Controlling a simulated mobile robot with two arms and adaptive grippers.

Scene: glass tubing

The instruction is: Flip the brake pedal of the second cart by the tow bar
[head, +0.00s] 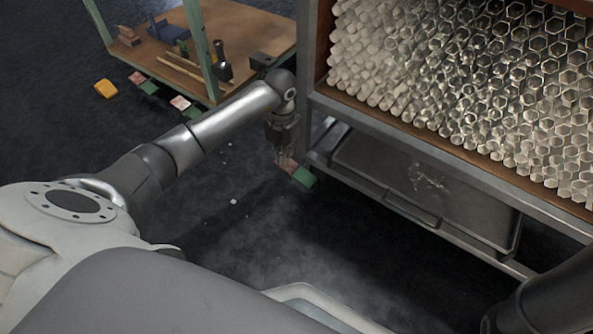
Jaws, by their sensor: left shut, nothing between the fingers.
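A small pedal with a green part (303,177) and a pinkish-red part sits low at the near left corner of the metal cart (318,104) that holds glass tubes. My left gripper (284,155) points down just above this pedal, with its fingers shut and empty. Its tips overlap the pedal's reddish end in the picture; I cannot tell whether they touch. Similar red and green pedals (183,104) show low along the green-framed wooden cart (243,28). I cannot make out a tow bar. My right gripper is out of view.
Many clear glass tubes (470,90) are stacked on the metal cart, above a dark tray (440,195) on its lower shelf. Tools lie on the wooden cart. The floor left of the metal cart is mostly clear.

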